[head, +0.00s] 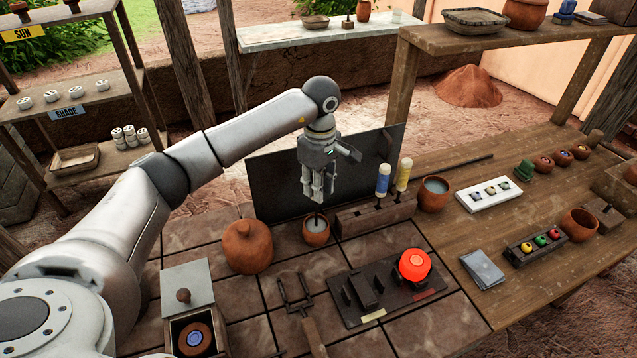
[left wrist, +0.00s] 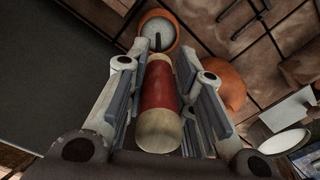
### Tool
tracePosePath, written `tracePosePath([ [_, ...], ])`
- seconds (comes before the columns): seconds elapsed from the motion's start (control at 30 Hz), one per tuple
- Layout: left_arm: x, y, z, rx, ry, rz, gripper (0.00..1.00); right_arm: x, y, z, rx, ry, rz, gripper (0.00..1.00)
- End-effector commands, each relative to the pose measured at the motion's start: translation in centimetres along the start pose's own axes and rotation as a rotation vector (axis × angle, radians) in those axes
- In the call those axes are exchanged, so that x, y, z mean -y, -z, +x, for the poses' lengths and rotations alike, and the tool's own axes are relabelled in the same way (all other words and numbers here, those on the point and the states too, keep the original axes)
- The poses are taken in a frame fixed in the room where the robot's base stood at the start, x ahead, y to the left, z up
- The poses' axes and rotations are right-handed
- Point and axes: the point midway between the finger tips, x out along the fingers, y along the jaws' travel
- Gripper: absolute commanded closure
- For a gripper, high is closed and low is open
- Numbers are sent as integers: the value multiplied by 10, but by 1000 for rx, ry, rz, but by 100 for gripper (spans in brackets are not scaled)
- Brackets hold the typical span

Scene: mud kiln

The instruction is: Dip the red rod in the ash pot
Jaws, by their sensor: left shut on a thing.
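My left gripper (head: 316,198) is shut on the red rod, pointing down above a small clay pot (head: 316,238) with pale grey contents. In the left wrist view the rod's red handle (left wrist: 160,85) with pale ends lies between the fingers. Its dark tip lies over the pot's mouth (left wrist: 172,46), and in the head view a dark stem reaches into the opening. How deep it sits is hard to tell. The fingers hide the handle in the head view. A second clay pot (head: 434,196) with grey contents stands further right. My right gripper is not in view.
A wooden rack (head: 350,221) with blue (head: 383,180) and yellow (head: 403,174) rods stands just right of the pot. A lidded clay jar (head: 247,249) is on its left. A dark upright panel (head: 275,185) stands behind. A glowing orange ball (head: 415,264) sits front right.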

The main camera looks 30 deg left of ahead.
Motion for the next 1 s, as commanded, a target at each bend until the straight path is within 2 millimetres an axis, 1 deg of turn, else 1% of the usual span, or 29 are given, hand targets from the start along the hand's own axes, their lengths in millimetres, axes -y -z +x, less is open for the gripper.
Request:
tracePosePath([
  [0.03, 0, 0, 6, 0, 0, -1, 100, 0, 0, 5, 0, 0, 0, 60],
  [0.6, 0, 0, 39, 0, 1, -1, 100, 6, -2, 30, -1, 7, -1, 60],
  [1.0, 0, 0, 40, 0, 0, -1, 100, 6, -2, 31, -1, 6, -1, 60],
])
